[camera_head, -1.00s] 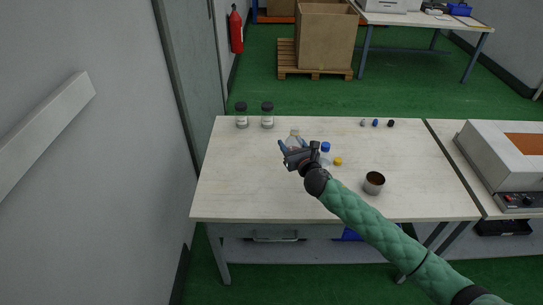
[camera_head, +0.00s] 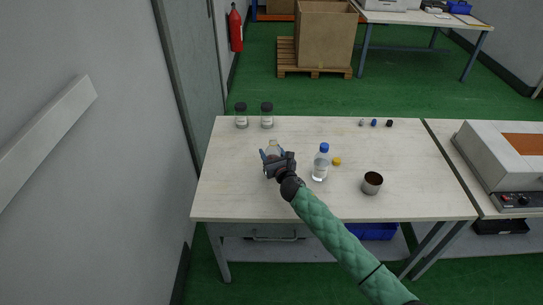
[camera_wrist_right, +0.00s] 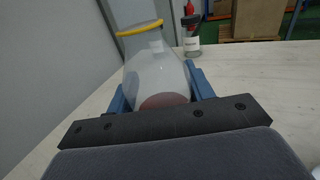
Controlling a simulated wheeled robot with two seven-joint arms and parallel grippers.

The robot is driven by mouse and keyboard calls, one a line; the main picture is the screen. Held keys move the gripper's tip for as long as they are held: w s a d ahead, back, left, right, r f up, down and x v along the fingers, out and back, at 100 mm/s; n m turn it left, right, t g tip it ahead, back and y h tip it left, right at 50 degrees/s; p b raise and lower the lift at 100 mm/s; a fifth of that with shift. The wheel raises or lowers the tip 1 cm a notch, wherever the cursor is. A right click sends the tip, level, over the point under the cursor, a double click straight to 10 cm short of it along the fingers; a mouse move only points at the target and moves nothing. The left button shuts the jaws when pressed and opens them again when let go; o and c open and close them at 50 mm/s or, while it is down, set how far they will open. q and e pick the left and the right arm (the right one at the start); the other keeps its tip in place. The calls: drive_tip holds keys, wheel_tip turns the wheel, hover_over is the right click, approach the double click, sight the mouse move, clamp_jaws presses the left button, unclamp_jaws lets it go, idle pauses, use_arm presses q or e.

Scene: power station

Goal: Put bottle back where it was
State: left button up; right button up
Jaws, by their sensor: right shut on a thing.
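My right gripper (camera_head: 273,157) is shut on a clear bottle (camera_head: 273,147) above the left-middle of the table. In the right wrist view the clear bottle (camera_wrist_right: 155,75) stands between the blue fingers (camera_wrist_right: 160,90), with a yellow ring at its neck and something reddish-brown low in it. I cannot tell whether its base touches the tabletop. Another clear bottle with a blue cap (camera_head: 321,163) stands upright just right of the gripper, apart from it. My left gripper is not in view.
Two dark-lidded jars (camera_head: 254,115) stand at the table's back left. Small caps (camera_head: 375,123) lie at the back right. The table's (camera_head: 232,185) front left is clear. A wall is on the left.

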drive_tip(key=shift+f, duration=1.05)
drive_tip(key=o, duration=0.8)
drive_tip(key=shift+o, duration=1.3)
drive_tip(key=v, duration=0.2)
drive_tip(key=shift+s+d, duration=0.1)
drive_tip(key=shift+s, duration=0.15)
drive_tip(key=b+v, duration=0.2)
drive_tip(key=v, duration=0.6)
drive_tip(key=shift+s, duration=0.1)
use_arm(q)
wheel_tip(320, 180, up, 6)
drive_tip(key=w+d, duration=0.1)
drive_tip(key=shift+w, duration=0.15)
use_arm(e)
drive_tip(key=shift+s+d, duration=0.3)
drive_tip(key=shift+s, duration=0.3)
